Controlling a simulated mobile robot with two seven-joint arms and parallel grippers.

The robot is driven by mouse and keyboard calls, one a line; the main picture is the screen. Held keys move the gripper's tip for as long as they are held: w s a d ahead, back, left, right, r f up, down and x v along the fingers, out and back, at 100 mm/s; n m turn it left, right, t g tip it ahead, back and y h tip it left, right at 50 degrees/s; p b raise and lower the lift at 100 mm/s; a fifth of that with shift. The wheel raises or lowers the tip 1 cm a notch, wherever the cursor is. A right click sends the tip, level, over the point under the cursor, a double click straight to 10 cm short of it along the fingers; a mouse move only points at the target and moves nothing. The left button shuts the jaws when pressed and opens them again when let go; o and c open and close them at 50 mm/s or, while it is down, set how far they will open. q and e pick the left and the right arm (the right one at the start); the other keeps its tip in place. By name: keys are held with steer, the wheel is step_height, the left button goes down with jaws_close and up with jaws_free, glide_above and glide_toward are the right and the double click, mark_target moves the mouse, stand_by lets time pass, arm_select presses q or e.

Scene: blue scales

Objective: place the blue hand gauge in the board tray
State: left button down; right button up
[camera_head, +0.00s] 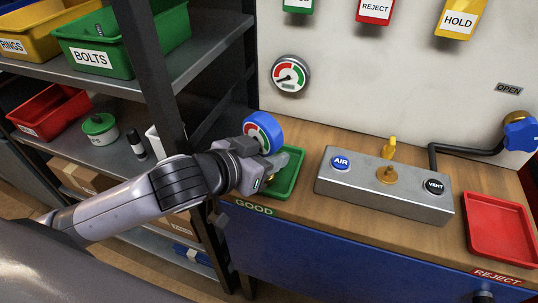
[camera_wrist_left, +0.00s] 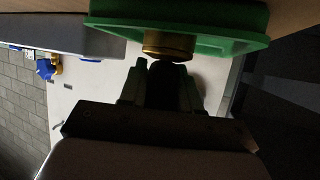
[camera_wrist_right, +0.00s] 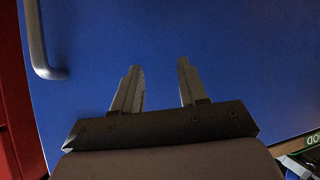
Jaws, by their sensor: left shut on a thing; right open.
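The blue hand gauge (camera_head: 264,127), with a blue rim and a red-and-green dial, is at my left gripper (camera_head: 262,161) in the head view. The left gripper is shut on it, at or over the green tray (camera_head: 291,180) by the GOOD label. In the left wrist view, a brass fitting (camera_wrist_left: 168,45) shows in front of the left gripper (camera_wrist_left: 160,78), against the green tray (camera_wrist_left: 225,45). I cannot tell whether the gauge touches the tray. My right gripper (camera_wrist_right: 158,72) is open and empty in front of a blue panel; it is out of the head view.
A grey box (camera_head: 385,190) with AIR and VENT buttons stands right of the green tray. A red tray (camera_head: 500,229) lies by the REJECT label. A fixed gauge (camera_head: 290,75) is on the wall board. A shelf post (camera_head: 158,80) stands close behind my left arm.

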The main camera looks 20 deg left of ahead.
arm_select(q)
steer(key=c, duration=0.8)
jaws_free()
steer(key=shift+f, duration=0.1)
steer(key=shift+r, duration=0.2)
steer(key=v, duration=0.6)
steer(key=shift+p+v, duration=3.05)
steer(key=shift+p, duration=1.55)
steer(key=shift+f, duration=0.1)
